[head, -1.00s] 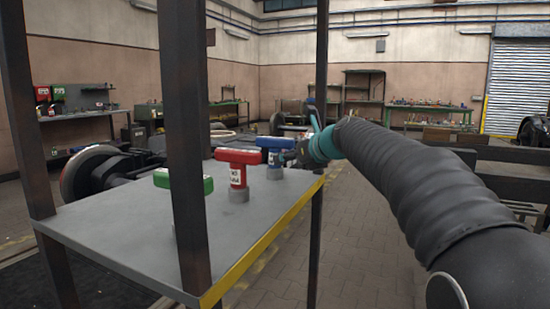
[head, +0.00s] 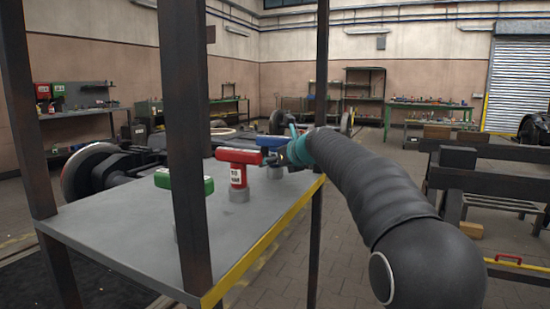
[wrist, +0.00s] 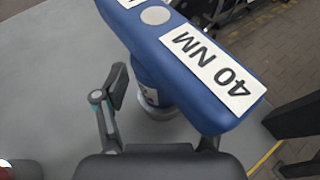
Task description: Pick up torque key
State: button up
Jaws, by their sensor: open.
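Three T-shaped torque keys stand upright on a grey table: a green one (head: 184,181), a red one (head: 238,165) and a blue one (head: 272,143) at the far right corner. My gripper (head: 286,157) is beside the blue key and partly covers it. In the wrist view the blue key (wrist: 195,65), labelled "40 NM", is large and close. Its upright shaft stands in a grey collar. My gripper is open; its left finger (wrist: 116,88) is beside the shaft, and the other is mostly hidden under the handle. I cannot tell whether they touch.
The grey table (head: 110,228) has a yellow front edge (head: 262,242) and dark posts; the near post (head: 186,150) partly hides the green key. A dark wheelset (head: 95,172) is behind it at left. A dark beam frame (head: 490,170) stands at right, with open floor between.

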grip_shut()
jog(key=shift+r, duration=0.1)
